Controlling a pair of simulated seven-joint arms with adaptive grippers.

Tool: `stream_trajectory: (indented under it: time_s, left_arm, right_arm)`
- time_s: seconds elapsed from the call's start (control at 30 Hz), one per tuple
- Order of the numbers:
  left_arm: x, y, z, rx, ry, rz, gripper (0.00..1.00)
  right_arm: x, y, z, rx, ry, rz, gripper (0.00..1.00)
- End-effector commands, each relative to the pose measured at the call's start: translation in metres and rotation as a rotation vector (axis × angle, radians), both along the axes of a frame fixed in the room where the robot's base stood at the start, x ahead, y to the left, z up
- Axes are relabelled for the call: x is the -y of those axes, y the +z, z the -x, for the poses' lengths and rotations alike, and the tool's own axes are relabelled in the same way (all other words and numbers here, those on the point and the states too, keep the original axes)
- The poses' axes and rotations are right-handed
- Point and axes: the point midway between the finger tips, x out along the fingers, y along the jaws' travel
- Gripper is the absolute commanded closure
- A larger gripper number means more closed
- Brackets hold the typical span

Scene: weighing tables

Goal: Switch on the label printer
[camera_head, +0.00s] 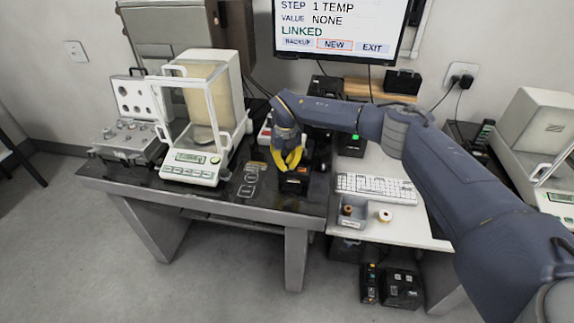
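A small black device (296,184) with an orange mark stands on the dark table, right of the balance. It may be the label printer, but I cannot tell for sure. Another black device (351,150) with a green light stands behind the keyboard, partly hidden by my arm. My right gripper (289,164), with yellow fingers, points down just above or at the back of the black device with the orange mark. Contact is not clear. The fingers look close together, but the gap is too small to judge. My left gripper is out of view.
A glass-doored balance (191,168) and an open case of weights (127,143) stand at the left. A keyboard (375,187) and a grey tray (347,222) lie on the white table. A monitor (338,25) hangs behind. My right arm crosses above the white table.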

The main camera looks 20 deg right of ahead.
Motion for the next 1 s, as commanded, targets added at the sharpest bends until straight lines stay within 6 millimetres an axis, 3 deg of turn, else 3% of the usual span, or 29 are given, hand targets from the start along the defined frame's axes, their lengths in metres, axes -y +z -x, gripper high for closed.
stream_trajectory:
  time_s: [0.6, 1.0]
  left_arm:
    - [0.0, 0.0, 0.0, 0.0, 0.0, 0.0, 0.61]
    - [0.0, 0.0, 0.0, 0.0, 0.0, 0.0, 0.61]
  right_arm:
    - [0.0, -0.007, 0.0, 0.0, 0.001, 0.0, 1.0]
    - [0.0, 0.019, 0.0, 0.001, 0.001, -0.001, 1.0]
